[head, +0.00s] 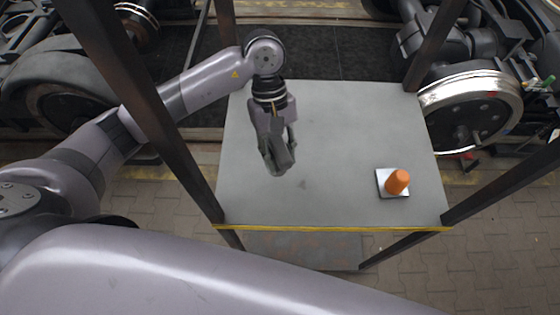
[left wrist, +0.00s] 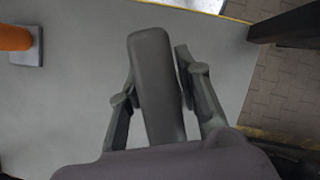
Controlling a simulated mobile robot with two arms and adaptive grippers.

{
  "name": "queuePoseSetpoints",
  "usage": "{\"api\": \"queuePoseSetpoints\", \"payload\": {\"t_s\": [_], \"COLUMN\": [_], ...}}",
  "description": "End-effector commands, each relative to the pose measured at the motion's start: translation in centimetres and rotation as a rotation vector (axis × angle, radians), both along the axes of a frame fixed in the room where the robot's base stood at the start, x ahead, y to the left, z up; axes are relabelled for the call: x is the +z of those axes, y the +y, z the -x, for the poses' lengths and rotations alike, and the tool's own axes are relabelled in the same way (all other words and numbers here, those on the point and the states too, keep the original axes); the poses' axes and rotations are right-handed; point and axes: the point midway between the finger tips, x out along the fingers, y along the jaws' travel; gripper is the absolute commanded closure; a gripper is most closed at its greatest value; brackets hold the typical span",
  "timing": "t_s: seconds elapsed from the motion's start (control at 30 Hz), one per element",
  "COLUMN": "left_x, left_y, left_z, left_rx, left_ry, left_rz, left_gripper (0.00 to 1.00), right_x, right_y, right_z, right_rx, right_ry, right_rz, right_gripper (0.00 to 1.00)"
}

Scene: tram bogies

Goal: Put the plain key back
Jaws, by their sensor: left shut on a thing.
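My left gripper (head: 278,158) is over the left part of the grey table top in the head view, pointing down. It is shut on a plain dark grey bar (left wrist: 155,85), which I take to be the plain key. In the left wrist view the bar lies lengthwise between the two fingers, its rounded end reaching past them. In the head view the fingers largely hide the bar. Whether it touches the table I cannot tell. My right gripper is not in view.
The grey table (head: 330,125) has a yellow front edge and dark posts at its corners. An orange cone-shaped piece (head: 397,181) stands on a pale square plate (head: 383,188) at the right front. The middle is clear. Wheels (head: 470,108) stand beyond the posts.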

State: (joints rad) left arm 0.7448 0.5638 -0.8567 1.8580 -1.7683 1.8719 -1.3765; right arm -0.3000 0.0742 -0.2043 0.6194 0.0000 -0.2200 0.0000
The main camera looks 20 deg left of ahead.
Motion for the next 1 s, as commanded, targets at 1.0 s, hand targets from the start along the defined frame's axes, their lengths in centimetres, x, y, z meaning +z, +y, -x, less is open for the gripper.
{"api": "queuePoseSetpoints", "payload": {"t_s": [1.0], "left_x": [-5.7], "left_y": [0.0], "left_z": [0.0], "left_rx": [-0.001], "left_ry": [-0.001], "left_rz": [0.001], "left_gripper": [0.63], "right_x": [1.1], "right_y": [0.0], "right_z": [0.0], "right_rx": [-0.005], "right_ry": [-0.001], "right_rz": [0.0], "right_gripper": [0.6]}}
